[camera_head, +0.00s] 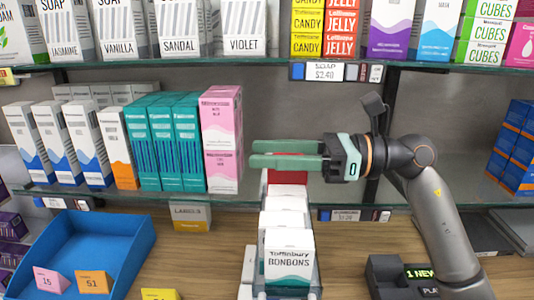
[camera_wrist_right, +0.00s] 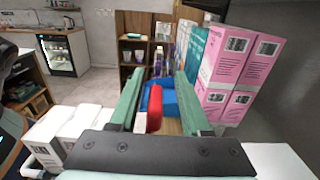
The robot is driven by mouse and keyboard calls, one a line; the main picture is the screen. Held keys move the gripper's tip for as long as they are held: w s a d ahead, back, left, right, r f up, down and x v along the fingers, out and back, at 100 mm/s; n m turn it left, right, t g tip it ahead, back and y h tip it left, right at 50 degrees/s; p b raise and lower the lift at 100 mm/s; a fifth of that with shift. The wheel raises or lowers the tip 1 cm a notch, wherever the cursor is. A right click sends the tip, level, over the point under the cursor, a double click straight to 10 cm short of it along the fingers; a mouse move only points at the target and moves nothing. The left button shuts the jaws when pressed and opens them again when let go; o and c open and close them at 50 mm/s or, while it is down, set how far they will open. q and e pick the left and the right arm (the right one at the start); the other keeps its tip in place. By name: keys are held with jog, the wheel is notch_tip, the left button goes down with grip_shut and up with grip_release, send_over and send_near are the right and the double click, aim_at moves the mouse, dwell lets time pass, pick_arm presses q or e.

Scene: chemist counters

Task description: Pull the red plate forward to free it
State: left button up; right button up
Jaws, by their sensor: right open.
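The red plate (camera_head: 288,177) stands behind the row of white bonbons boxes (camera_head: 289,254). In the head view its upper part is hidden by my right gripper's green fingers. In the right wrist view the red plate (camera_wrist_right: 154,108) stands on edge between the two fingers, nearer the left one; I cannot tell if it touches that finger. My right gripper (camera_head: 252,153) is open, its fingers pointing left at about the height of the plate's top. It also shows in the right wrist view (camera_wrist_right: 159,82), with one finger on each side of the plate. My left gripper is not in view.
Pink boxes (camera_head: 222,140) and teal boxes (camera_head: 188,142) stand on the shelf just left of my fingertips. A glass shelf (camera_head: 330,66) runs above the gripper. A blue tray (camera_head: 125,228) lies on the wooden counter at left. A card terminal (camera_head: 400,275) is at right.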

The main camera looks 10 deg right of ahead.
jog(key=b+v, duration=0.3)
jog(key=v, duration=0.9)
